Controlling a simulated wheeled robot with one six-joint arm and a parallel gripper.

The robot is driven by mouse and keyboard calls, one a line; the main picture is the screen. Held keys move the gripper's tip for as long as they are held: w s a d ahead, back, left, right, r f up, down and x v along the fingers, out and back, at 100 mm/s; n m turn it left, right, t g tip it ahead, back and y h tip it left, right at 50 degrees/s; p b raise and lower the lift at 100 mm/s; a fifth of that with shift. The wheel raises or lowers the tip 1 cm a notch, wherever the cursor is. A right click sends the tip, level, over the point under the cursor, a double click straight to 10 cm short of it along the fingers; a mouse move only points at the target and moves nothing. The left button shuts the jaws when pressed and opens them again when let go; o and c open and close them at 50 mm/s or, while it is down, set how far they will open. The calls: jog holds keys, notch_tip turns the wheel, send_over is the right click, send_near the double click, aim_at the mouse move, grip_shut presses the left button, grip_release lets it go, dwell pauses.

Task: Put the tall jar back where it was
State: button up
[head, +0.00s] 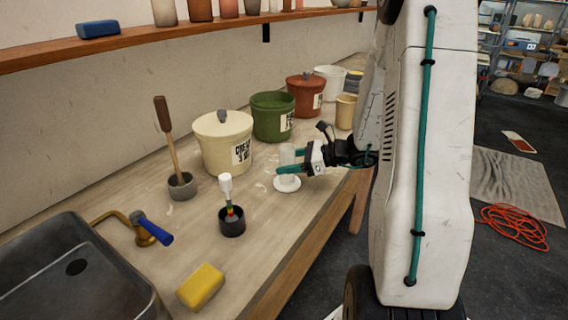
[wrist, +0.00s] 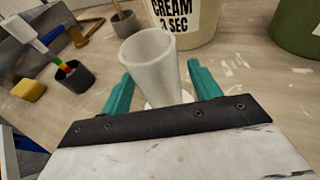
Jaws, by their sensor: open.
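A tall pale jar (head: 286,150) stands on a white round disc (head: 286,186) near the front edge of the bench. It also shows in the wrist view (wrist: 152,66), upright with its open rim up. My gripper (head: 290,162) is open, with its teal fingers on either side of the jar. In the wrist view my gripper (wrist: 159,72) has one finger left and one right of the jar. The jar's lower part is partly hidden by my gripper, and I cannot tell whether a finger touches it.
A lidded cream bucket (head: 226,143), a green bucket (head: 272,118) and a red-brown bucket (head: 304,92) stand behind. A dark cup with a white-handled brush (head: 232,222), a yellow sponge (head: 201,287), a tap (head: 140,228) and a sink (head: 75,270) are to the left.

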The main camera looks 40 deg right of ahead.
jog(key=v, duration=1)
jog(key=s+a+r+n+g, duration=0.2)
jog(key=a+n+g, duration=0.15)
jog(key=a, duration=0.25)
jog(key=s+a+r+n+g+h, duration=0.1)
jog(key=s+a+r+n+g, duration=0.15)
jog(key=a+n, duration=0.35)
jog(key=s+a+r+n+g, duration=0.2)
jog(key=a+r+n+g, duration=0.15)
jog(key=a, duration=0.35)
jog(key=s+a+r+n+h, duration=0.1)
jog(key=s+a+n+h, duration=0.1)
jog(key=s+n+h, duration=0.2)
jog(key=s+a+r+n+h, duration=0.2)
jog(key=s+n+h, duration=0.3)
jog(key=s+n, duration=0.4)
jog(key=shift+a+n, duration=0.35)
jog(key=shift+n, duration=0.35)
jog(key=shift+r, duration=0.1)
